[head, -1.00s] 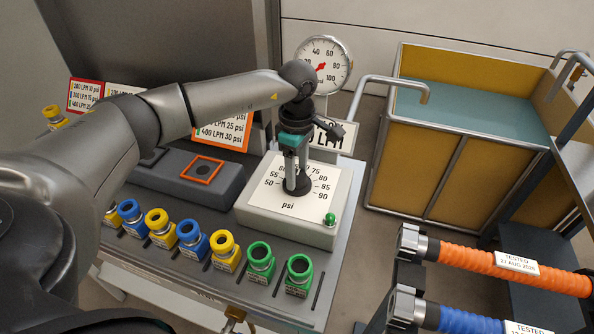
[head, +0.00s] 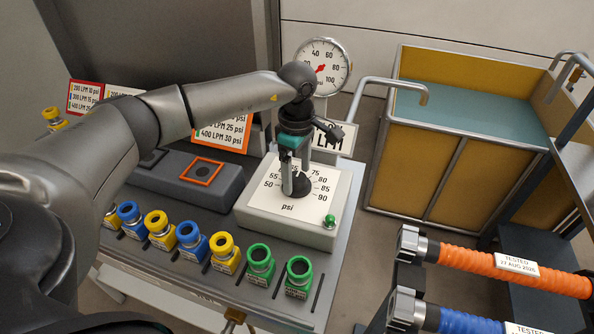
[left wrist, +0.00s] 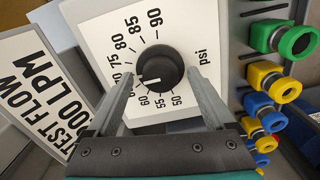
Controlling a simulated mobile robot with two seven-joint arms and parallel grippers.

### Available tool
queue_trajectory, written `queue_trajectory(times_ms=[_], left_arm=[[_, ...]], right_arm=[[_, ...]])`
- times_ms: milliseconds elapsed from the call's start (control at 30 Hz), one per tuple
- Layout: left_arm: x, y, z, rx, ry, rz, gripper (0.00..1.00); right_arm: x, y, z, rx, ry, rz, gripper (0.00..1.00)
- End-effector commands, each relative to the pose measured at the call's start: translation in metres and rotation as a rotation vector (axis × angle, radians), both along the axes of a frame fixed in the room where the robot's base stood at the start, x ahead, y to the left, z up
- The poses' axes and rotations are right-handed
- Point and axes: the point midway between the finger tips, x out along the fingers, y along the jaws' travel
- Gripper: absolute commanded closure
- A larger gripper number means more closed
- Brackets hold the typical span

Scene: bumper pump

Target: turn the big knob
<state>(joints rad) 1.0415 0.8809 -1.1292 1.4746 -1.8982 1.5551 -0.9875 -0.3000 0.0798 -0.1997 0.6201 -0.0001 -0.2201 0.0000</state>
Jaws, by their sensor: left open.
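The big black knob (head: 302,185) stands on a white dial plate marked in psi, on top of a pale box (head: 285,225). In the left wrist view the knob (left wrist: 160,68) shows a white line pointing to the lower left, roughly towards 65. My left gripper (head: 293,184) is open and points down at the knob. In the left wrist view its two fingers (left wrist: 162,78) lie on either side of the knob, with visible gaps between. I cannot tell how far down the tips reach beside it. My right gripper is not in view.
A round gauge (head: 323,67) with a red needle stands behind the box. A green button (head: 330,220) sits on its front right corner. Several coloured nozzles line the bench front. Orange hose (head: 480,258) is at right, and a water tank (head: 450,150) behind.

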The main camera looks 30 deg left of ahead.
Motion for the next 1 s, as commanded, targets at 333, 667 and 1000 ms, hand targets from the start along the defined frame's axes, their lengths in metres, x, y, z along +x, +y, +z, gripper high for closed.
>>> queue_trajectory(times_ms=[333, 667, 1000], left_arm=[[0.001, 0.0, 0.036, 0.0, -0.004, -0.001, 0.13], [0.001, 0.0, 0.115, -0.001, -0.005, 0.0, 0.13], [0.0, 0.0, 0.152, -0.001, 0.0, 0.0, 0.13]], right_arm=[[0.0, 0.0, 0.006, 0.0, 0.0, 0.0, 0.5], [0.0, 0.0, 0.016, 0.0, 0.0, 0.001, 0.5], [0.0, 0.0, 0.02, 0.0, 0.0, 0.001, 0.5]])
